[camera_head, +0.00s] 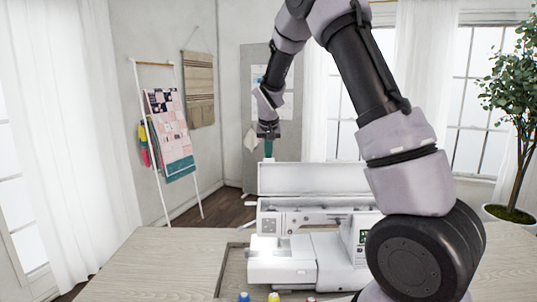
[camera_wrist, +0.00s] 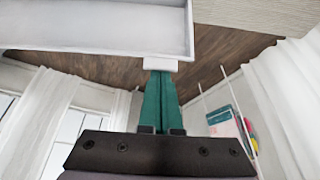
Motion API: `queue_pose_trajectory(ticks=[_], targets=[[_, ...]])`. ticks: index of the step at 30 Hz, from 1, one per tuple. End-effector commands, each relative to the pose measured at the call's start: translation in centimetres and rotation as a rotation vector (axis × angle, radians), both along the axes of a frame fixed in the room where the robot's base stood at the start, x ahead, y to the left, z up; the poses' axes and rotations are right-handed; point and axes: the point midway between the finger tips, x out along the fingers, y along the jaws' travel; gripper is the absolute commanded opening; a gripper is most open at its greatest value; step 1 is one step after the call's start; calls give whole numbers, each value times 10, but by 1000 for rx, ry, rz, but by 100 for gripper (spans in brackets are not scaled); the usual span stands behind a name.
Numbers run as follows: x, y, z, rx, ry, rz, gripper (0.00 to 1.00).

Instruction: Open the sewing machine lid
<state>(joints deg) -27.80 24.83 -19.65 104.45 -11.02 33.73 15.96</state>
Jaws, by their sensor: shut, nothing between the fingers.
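The white sewing machine (camera_head: 283,270) sits in a recess of the wooden cabinet top. Its lid (camera_head: 312,180) stands raised above the machine body, with its hollow inner face towards the head camera. My gripper (camera_head: 268,153) is at the lid's upper left edge, its teal fingers shut with nothing between them. In the wrist view the lid (camera_wrist: 95,35) fills the upper left, and a small white tab (camera_wrist: 160,65) on its edge lies at the tips of my gripper (camera_wrist: 161,74). The tab covers the fingertips, and I cannot tell whether they touch it.
Several thread spools (camera_head: 274,297) stand at the front edge of the recess. The wooden top (camera_head: 170,262) is clear on the left. A quilt rack (camera_head: 170,135) stands at the back left, and a potted plant (camera_head: 512,214) at the right. My arm hides the machine's right end.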

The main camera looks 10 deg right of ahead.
Motion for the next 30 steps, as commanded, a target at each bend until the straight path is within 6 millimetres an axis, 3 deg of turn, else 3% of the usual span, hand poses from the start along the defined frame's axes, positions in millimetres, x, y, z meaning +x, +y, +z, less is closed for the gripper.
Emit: queue_pose_trajectory(ticks=[5, 15, 30], targets=[[-2, 1, 1, 1, 0, 0, 0], [-54, 11, 6, 1, 1, 1, 0], [-53, 10, 6, 0, 0, -1, 0]])
